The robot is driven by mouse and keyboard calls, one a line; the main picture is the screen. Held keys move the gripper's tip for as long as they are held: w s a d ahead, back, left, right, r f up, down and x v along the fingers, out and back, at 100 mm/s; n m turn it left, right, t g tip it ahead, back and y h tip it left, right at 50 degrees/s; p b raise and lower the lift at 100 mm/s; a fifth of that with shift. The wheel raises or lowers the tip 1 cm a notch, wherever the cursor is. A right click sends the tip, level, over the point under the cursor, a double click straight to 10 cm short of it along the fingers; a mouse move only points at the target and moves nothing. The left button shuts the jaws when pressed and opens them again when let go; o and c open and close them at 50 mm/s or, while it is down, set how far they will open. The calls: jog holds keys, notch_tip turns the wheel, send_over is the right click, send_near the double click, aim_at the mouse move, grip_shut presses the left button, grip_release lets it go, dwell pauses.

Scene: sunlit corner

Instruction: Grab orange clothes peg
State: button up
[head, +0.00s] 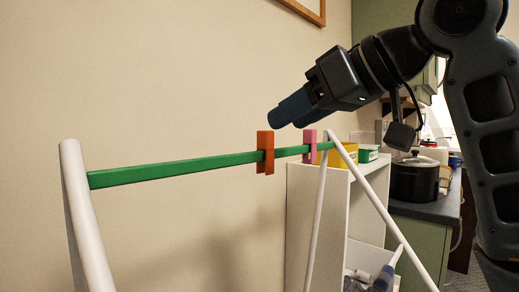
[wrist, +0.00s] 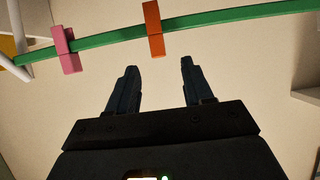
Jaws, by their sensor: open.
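The orange clothes peg (head: 265,152) sits upright on a green bar, right of the bar's middle in the head view. In the wrist view the orange peg (wrist: 153,28) is on the bar, beyond my fingertips and between their lines. My gripper (head: 284,113) is above and to the right of the peg in the head view, apart from it. In the wrist view my gripper (wrist: 159,65) has two dark fingers spread with nothing between them.
The green bar (head: 175,171) runs between white slanted legs (head: 86,225). A pink peg (head: 310,146) is on the bar near its right end; it also shows in the wrist view (wrist: 66,50). A white shelf (head: 320,210) with a yellow box (head: 343,155) stands behind. A plain wall backs the bar.

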aim_at(266, 133)
jog(key=shift+x, duration=3.45)
jog(key=shift+w+r, duration=0.1)
grip_shut()
